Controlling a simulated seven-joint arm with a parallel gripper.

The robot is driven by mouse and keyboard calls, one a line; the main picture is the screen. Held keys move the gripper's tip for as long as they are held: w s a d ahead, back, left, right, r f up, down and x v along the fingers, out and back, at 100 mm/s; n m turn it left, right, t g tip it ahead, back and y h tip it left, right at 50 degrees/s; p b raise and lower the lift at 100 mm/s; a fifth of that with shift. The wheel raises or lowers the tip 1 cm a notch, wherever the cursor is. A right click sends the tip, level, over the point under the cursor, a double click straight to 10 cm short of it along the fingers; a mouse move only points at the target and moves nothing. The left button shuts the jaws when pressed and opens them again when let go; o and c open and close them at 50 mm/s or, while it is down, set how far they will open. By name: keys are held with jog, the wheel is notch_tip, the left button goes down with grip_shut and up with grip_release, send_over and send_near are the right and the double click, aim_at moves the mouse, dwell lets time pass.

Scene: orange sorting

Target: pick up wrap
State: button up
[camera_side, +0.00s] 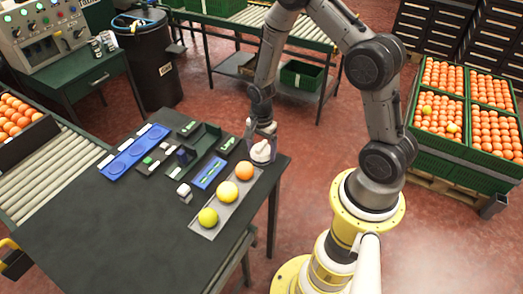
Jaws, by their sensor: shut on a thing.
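My gripper (262,139) is at the right back edge of the dark table, pointing down. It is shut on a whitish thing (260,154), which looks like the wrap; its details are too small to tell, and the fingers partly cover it. I cannot tell whether it touches the table. It is just behind the orange fruit (244,170) at the far end of a grey tray (215,205).
The table's front left is clear. Crates of oranges (465,108) stand at the right. A black bin (148,62) stands behind.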

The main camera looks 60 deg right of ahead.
jog(key=shift+c, duration=0.5)
